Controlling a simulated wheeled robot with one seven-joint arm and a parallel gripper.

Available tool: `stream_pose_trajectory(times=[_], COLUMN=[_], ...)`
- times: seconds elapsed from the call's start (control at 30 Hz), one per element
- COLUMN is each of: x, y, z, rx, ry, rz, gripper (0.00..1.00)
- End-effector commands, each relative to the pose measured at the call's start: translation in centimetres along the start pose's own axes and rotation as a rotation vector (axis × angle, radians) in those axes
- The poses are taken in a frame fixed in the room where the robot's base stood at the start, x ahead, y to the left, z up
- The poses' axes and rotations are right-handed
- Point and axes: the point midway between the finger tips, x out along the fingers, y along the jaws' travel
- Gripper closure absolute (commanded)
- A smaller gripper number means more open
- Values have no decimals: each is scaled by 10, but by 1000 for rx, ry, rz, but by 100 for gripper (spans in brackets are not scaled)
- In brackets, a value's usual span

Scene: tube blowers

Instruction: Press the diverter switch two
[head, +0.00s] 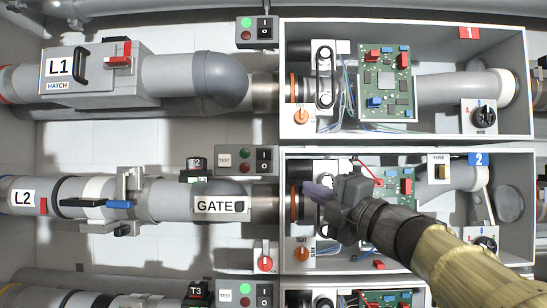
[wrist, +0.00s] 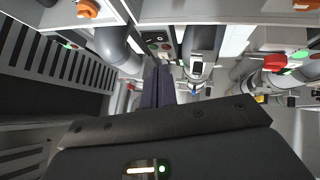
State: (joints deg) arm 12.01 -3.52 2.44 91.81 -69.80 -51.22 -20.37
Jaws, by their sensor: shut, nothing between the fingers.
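My gripper (head: 308,191) is shut and empty, with its purple-grey fingers reaching left across the front of the box marked 2 (head: 400,269). In the wrist view the fingers (wrist: 158,84) point away toward a switch panel (wrist: 157,42). In the head view, a panel with a black I/O rocker (head: 264,160) and lamps sits above the L2 line. No readable label says which is the diverter switch. Fingertip contact cannot be told.
Box 1 (head: 400,138) is above, with a circuit board (head: 386,82) and a black knob (head: 484,116). The L2 pipe (head: 168,198) with its GATE label (head: 219,205) lies left of my fingers. A red knob (head: 265,263) is below. Box walls and pipes leave little room.

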Motion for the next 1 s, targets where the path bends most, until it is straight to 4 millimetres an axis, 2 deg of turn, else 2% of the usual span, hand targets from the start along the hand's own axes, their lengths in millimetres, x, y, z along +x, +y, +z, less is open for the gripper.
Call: stream_pose_trajectory(times=[0.03, 0.1, 0.43, 0.57, 0.77, 1.0], x=[1, 1, 1, 7, 32, 75], y=[14, 21, 22, 23, 25, 26], z=[-7, -14, -16, -17, -18, -22], rx=[-58, -102, -112, -111, -107, -106], ry=[42, 78, 88, 89, 90, 90], rz=[6, 7, 6, 6, 6, 7], gripper=[100, 100, 100, 100, 100, 100])
